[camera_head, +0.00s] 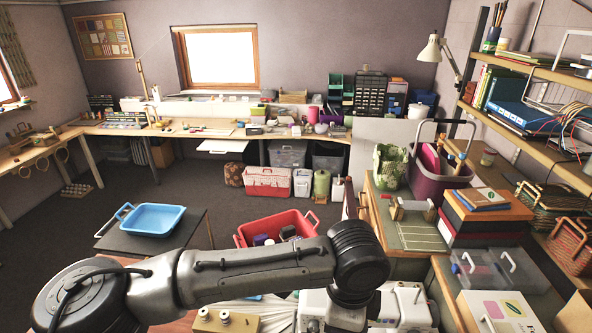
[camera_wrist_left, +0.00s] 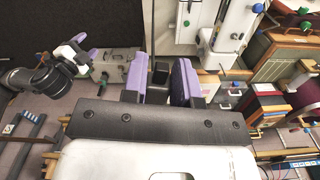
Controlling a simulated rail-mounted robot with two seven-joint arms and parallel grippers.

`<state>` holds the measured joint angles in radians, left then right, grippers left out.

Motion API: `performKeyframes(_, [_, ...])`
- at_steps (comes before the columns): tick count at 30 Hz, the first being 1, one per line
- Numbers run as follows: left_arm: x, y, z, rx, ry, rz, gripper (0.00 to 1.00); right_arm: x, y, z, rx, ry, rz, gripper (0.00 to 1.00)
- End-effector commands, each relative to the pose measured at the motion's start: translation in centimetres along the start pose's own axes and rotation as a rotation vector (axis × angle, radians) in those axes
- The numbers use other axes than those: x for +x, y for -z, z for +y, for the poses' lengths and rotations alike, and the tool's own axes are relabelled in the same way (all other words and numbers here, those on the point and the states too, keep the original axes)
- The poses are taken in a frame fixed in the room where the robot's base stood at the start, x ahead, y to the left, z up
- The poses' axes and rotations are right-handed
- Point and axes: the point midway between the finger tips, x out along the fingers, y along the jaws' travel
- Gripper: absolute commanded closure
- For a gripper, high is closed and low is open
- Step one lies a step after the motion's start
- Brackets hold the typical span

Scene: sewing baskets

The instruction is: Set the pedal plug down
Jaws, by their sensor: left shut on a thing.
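In the left wrist view my left gripper (camera_wrist_left: 161,78) has two purple fingers. It is shut on a small dark thing between them (camera_wrist_left: 160,72), which I take to be the pedal plug; its shape is mostly hidden. In the head view my left arm crosses the front, and its fingers and the plug are out of sight. A white sewing machine (camera_head: 405,306) stands at the front, and a white machine body (camera_wrist_left: 222,35) shows beyond the fingers in the wrist view. My right gripper (camera_wrist_left: 87,48) appears small at the wrist view's left; its opening is unclear.
A red basket (camera_head: 246,229) with items stands behind my left arm. A blue tray (camera_head: 152,219) lies on a dark table at left. A purple basket (camera_head: 437,187), stacked books (camera_head: 484,212) and a clear lidded box (camera_head: 497,270) crowd the right side.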

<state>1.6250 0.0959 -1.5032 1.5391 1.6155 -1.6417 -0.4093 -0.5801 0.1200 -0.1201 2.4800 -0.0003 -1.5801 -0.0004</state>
Motion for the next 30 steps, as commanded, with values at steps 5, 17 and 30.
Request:
performKeyframes(5, [0.0, 0.5, 0.6, -0.337, 0.0, -0.003, 0.95, 0.0, 0.0, 0.0, 0.0, 0.0, -0.001, 0.44])
performKeyframes(17, [0.6, -0.7, 2.6, -1.086, 0.0, -0.009, 0.95, 0.0, 0.0, 0.0, 0.0, 0.0, -0.001, 0.44])
performKeyframes(30, [2.6, -15.7, 5.3, -1.632, 0.0, -0.013, 0.95, 0.0, 0.0, 0.0, -0.001, -0.001, -0.001, 0.44])
